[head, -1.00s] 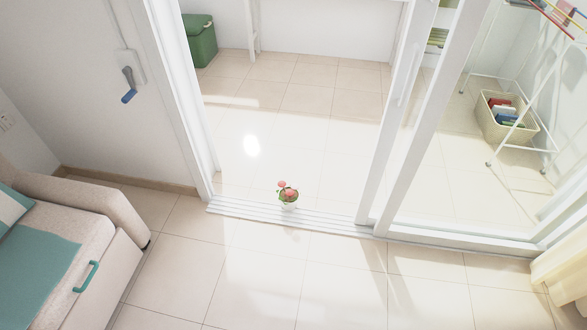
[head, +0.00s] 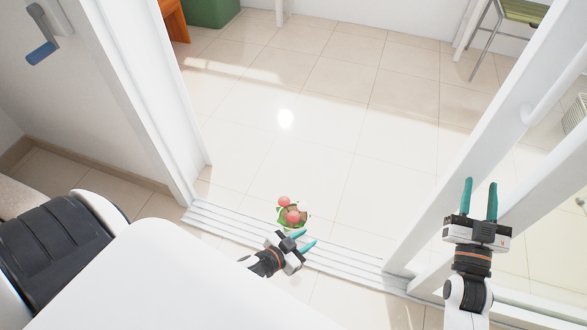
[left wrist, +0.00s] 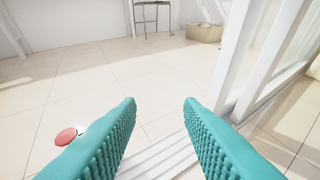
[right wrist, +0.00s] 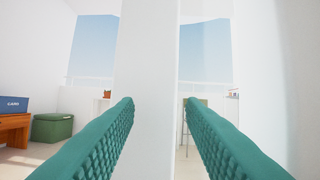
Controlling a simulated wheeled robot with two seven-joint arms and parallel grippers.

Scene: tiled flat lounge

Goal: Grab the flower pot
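The flower pot (head: 293,214), with pink-red blooms and green leaves, stands at the door track in the head view. My left gripper (head: 305,239) is just in front and to the right of it, its lower part partly hiding the pot's near side. In the left wrist view the left gripper (left wrist: 160,102) is open and empty. One red bloom (left wrist: 66,138) shows outside its left finger; the rest of the pot is hidden or out of frame. My right gripper (head: 480,186) is open and empty, raised at the right; its fingers also show apart in the right wrist view (right wrist: 160,102).
White sliding door frame (head: 500,135) stands at the right, close to my right gripper. A white door (head: 120,85) with a blue handle is at the left. A grooved threshold track (head: 345,268) crosses the floor. The tiled floor (head: 330,130) beyond is clear.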

